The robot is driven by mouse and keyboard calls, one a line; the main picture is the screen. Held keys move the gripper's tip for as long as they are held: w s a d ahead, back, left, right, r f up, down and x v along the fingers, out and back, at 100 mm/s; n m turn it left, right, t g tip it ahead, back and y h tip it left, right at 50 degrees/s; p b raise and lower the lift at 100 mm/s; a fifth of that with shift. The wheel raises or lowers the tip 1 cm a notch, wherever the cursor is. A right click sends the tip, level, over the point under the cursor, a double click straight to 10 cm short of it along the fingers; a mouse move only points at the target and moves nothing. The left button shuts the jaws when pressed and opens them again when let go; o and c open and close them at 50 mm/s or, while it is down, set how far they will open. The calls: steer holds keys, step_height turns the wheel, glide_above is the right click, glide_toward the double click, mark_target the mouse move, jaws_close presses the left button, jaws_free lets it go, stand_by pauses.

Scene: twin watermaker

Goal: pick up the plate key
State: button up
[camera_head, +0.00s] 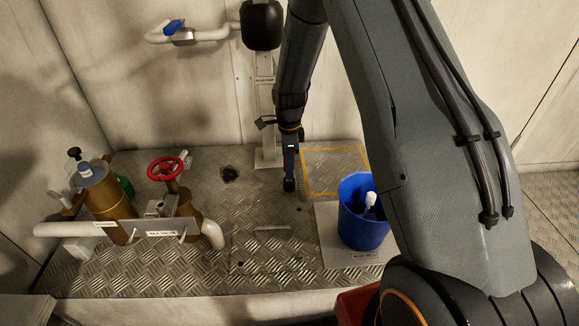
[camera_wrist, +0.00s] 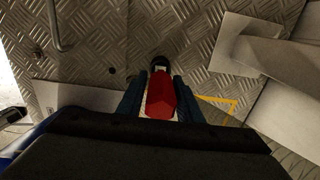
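My gripper (camera_wrist: 160,85) points down over the metal floor. Its two dark fingers stand on either side of a red piece, which I take to be the plate key (camera_wrist: 161,98). The red piece lies lengthwise between the fingers, with a round black part at its far end. The fingers appear closed against its sides. In the head view my gripper (camera_head: 289,172) hangs in front of the white post, left of the yellow outline.
A blue bin (camera_head: 361,222) holding a white-topped item stands on a grey plate at right. A yellow-outlined square (camera_head: 304,176) is behind it. A white post (camera_head: 265,130) rises behind my gripper. A brass valve with a red handwheel (camera_head: 166,168) stands at left.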

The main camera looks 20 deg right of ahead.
steer(key=c, duration=0.6)
steer(key=shift+r, duration=0.1)
step_height(320, 180, up, 10)
steer(key=p, duration=0.2)
steer(key=shift+p, duration=0.4)
steer(key=o, duration=0.5)
steer(key=shift+c, duration=0.2)
jaws_close()
